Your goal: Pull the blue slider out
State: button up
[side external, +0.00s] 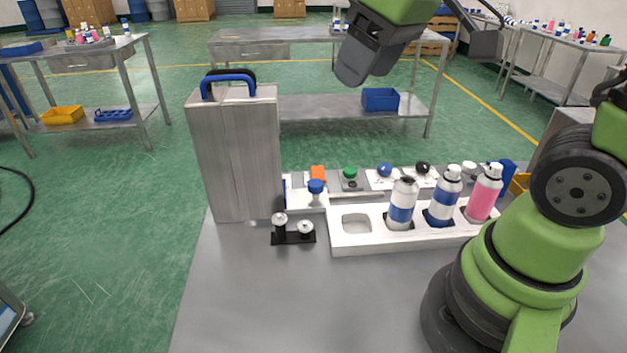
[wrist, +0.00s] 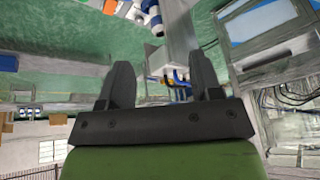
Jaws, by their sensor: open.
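A blue knob (side external: 316,187) stands on a white slide-like part just right of the foot of the tall grey metal box (side external: 235,155). I take it for the blue slider; the box hides part of its left end. The box has a blue handle (side external: 229,84) on top. In the wrist view, a blue and white part (wrist: 154,20) shows near the top edge beside a grey block; I cannot tell for sure whether it is the slider. My gripper (wrist: 162,78) is open with nothing between its fingers. In the side view its fingertips are not clear; my arm's end is high above the table.
A white tray (side external: 348,243) holds three cans at the right, with an empty pocket at its left. Coloured caps, including a green one (side external: 350,173), stand behind it. A small black holder (side external: 293,239) with two metal pieces sits before the box. The front table surface is clear.

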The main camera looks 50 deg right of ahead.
jog(key=w+d+f+n+g, duration=0.2)
jog(key=w+d+f+n, duration=0.15)
jog(key=w+f, duration=0.35)
jog(key=n+g+h, duration=0.1)
jog(key=n+g, duration=0.2)
jog(key=n, duration=0.2)
send_near(316, 183)
notch_tip(316, 183, down, 9)
jog(key=shift+s+f, duration=0.1)
jog(key=shift+c, duration=0.4)
